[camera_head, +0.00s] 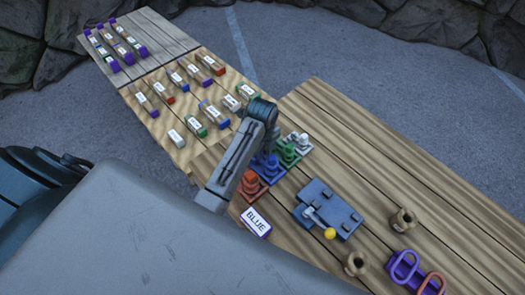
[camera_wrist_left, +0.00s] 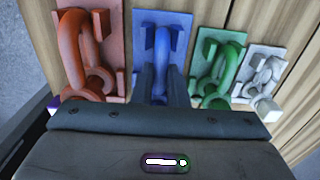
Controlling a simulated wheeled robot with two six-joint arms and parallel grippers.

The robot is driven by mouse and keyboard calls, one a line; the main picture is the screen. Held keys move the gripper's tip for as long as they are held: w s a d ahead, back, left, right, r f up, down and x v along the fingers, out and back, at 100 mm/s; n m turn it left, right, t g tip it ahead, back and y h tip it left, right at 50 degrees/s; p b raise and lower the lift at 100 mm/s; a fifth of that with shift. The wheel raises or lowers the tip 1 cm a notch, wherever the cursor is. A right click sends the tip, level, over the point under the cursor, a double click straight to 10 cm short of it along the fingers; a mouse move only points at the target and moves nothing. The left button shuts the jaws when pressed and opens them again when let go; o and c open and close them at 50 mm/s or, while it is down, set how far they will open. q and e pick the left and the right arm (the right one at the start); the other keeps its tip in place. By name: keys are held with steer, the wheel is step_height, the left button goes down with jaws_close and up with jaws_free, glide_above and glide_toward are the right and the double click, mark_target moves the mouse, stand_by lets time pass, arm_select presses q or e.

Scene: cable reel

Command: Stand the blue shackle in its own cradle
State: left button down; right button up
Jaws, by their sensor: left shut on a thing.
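The blue cradle (camera_wrist_left: 177,38) stands between the red and green cradles in the wrist view. It also shows in the head view (camera_head: 272,172), partly hidden by my left arm. My left gripper (camera_wrist_left: 160,76) points down at it, its dark fingers on either side of the blue shackle (camera_wrist_left: 161,48). The gripper is shut on the shackle, which appears upright at the blue cradle. I cannot tell whether the shackle rests fully in it, as the fingers and wrist hide the lower part. My right gripper is not in view.
A red shackle (camera_wrist_left: 76,45) stands left of the blue cradle, with green (camera_wrist_left: 226,68) and white (camera_wrist_left: 262,75) ones to its right. A BLUE sign (camera_head: 256,221), a blue-grey lever block (camera_head: 330,205) with a yellow knob and a purple shackle (camera_head: 404,268) are on the table.

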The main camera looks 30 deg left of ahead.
arm_select(q)
steer(key=shift+f, duration=0.25)
steer(key=c, duration=1.4)
jaws_free()
steer(key=shift+o, duration=0.2)
